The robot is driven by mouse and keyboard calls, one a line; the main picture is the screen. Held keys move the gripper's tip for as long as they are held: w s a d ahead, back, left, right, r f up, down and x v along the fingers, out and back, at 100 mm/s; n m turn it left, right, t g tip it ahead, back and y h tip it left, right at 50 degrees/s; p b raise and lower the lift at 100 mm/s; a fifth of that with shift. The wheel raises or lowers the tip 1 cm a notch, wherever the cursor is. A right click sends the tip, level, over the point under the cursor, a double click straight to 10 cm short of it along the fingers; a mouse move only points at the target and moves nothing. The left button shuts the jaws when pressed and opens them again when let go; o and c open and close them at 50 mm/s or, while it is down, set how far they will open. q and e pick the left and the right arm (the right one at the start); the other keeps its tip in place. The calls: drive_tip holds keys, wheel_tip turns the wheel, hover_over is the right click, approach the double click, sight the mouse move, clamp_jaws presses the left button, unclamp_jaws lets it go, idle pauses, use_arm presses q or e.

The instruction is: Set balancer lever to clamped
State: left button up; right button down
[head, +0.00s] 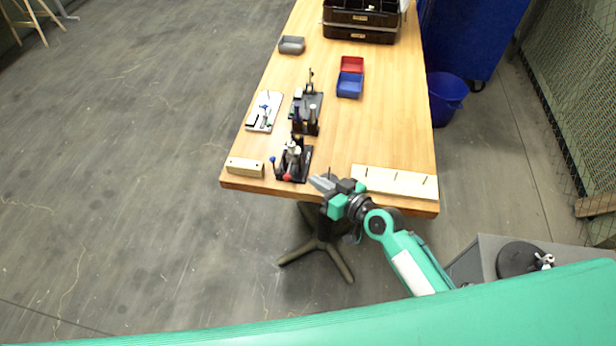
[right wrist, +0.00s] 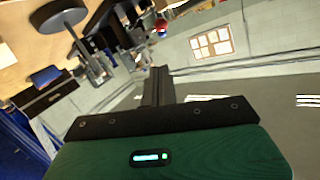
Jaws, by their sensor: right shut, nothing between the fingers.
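A small black fixture (head: 294,161) stands near the front edge of the wooden table. It carries a silver cylinder, a blue knob at its left side and a red knob (head: 287,178) at its front. I cannot tell which of these is the balancer lever, or its setting. My right gripper (head: 322,183) is shut and empty, just right of the fixture and apart from it, at the table's front edge. My left gripper is not in view.
A taller black fixture (head: 306,112) and a white plate with small parts (head: 263,112) stand behind. A wooden block (head: 245,167) lies left, a pegged board (head: 395,182) right. Red (head: 352,65) and blue (head: 349,85) bins sit farther back. The table's right middle is clear.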

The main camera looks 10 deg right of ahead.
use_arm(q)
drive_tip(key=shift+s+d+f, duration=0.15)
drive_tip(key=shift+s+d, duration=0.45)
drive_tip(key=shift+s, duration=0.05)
use_arm(e)
drive_tip(key=shift+s+d+r, duration=0.1)
drive_tip(key=shift+s+d, duration=0.15)
drive_tip(key=shift+s, duration=0.05)
